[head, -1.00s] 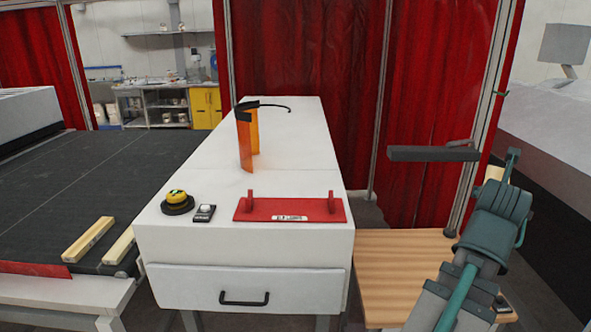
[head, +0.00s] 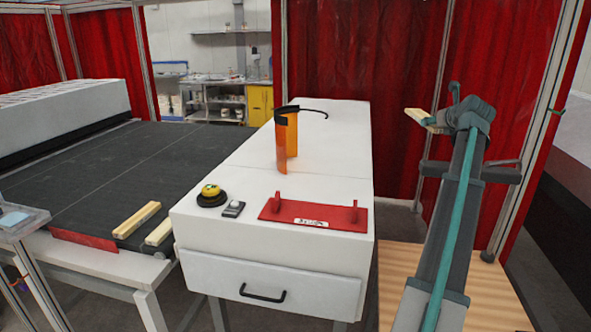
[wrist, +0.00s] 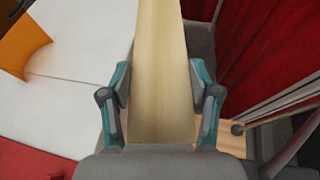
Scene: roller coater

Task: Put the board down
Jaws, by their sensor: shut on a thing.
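My gripper (wrist: 160,112) is shut on a pale wooden board (wrist: 160,60), one finger on each side of it. In the wrist view the board runs from the palm out past the top edge. In the head view the board (head: 421,117) shows in part at the end of my raised arm, above and right of the white cabinet (head: 230,242); my wrist hides the rest. Two similar boards (head: 137,220) (head: 160,232) lie at the near right corner of the dark conveyor (head: 100,176).
On the cabinet are a red plate with two handles (head: 315,214), a yellow-and-black button (head: 211,195), a small grey device (head: 234,209) and an orange visor (head: 286,143). A wooden tabletop (head: 395,262) lies right of the cabinet, partly behind my arm. Red curtains hang behind.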

